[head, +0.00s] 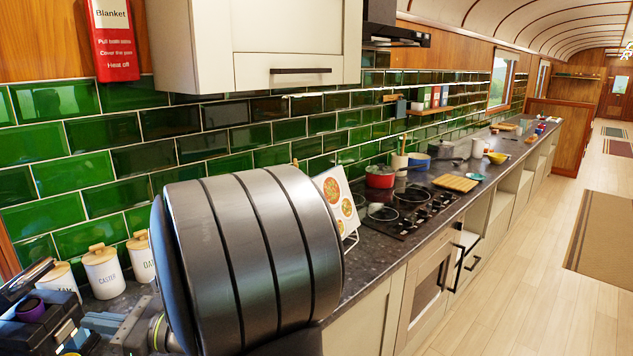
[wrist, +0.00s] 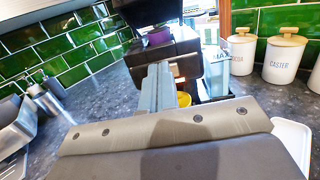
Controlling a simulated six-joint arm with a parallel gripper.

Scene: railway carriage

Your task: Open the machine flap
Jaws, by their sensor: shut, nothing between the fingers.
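The machine (head: 62,322) is a black appliance at the bottom left of the head view, cut off by the frame edge. A dark flap-like part with a grey edge (head: 22,278) is tilted up over its top, and a purple piece (head: 32,308) shows below it. In the wrist view the machine (wrist: 178,48) stands straight ahead, with the purple piece (wrist: 158,38) near its top. My gripper (head: 100,320) is shut and empty, with its grey fingers (wrist: 157,75) pointing at the machine's front. I cannot tell whether they touch it.
White canisters with wooden lids (head: 103,270) stand by the green tiled wall. A recipe stand (head: 340,203), hob (head: 405,215) and red pot (head: 380,176) lie further along the counter. Soap bottles (wrist: 40,97) and a metal sink or rack (wrist: 18,135) are at left in the wrist view.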

